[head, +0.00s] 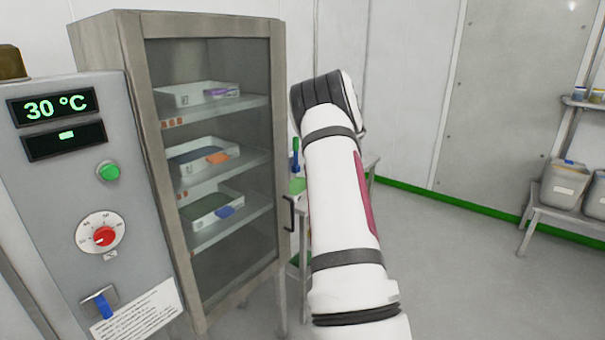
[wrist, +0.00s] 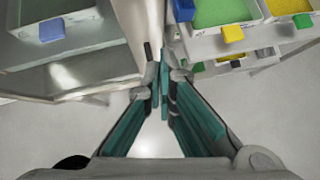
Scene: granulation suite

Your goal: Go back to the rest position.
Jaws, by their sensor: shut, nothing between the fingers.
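My gripper (wrist: 163,85) shows in the wrist view with its two teal-padded fingers converging, shut and empty. In the head view my white arm rises through the middle and bends over at the top; the gripper itself is hidden behind it. The fingertips are over the gap between the cabinet (head: 212,160) on the left and a light table with trays on the right. They hold nothing.
The glass-fronted cabinet holds three trays with purple, orange and blue tags. Its control panel (head: 100,190) reads 30 °C. A green tray (wrist: 220,12) with a yellow tag lies right of my fingers. Bins (head: 565,185) stand far right; the floor between is clear.

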